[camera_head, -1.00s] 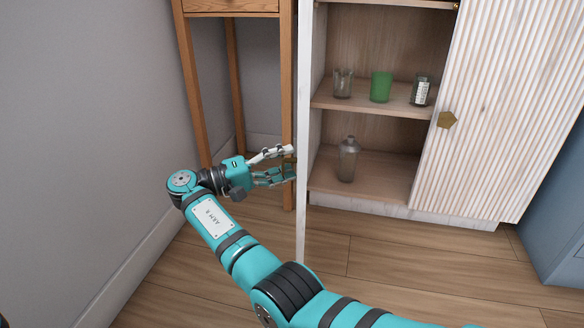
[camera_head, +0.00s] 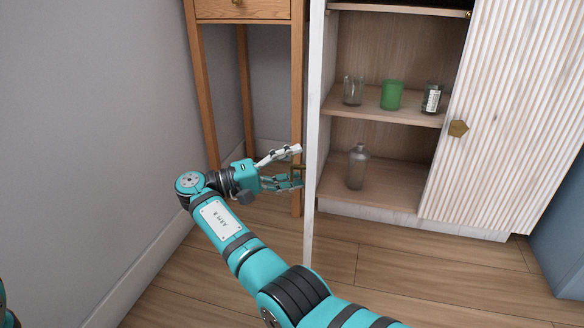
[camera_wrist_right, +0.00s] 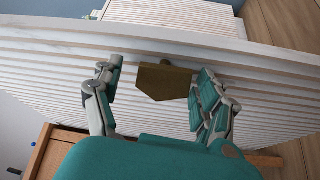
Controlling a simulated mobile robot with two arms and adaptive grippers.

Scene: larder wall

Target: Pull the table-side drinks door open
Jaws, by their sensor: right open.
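The table-side drinks door (camera_head: 315,120) is the left one, white and fluted. It stands swung open and shows nearly edge-on in the head view. In the right wrist view its ribbed outer face (camera_wrist_right: 50,75) fills the width. My left gripper is out of view.
A wooden table (camera_head: 244,17) stands close behind my right gripper, near the grey wall (camera_head: 90,120). The floor in front is clear.

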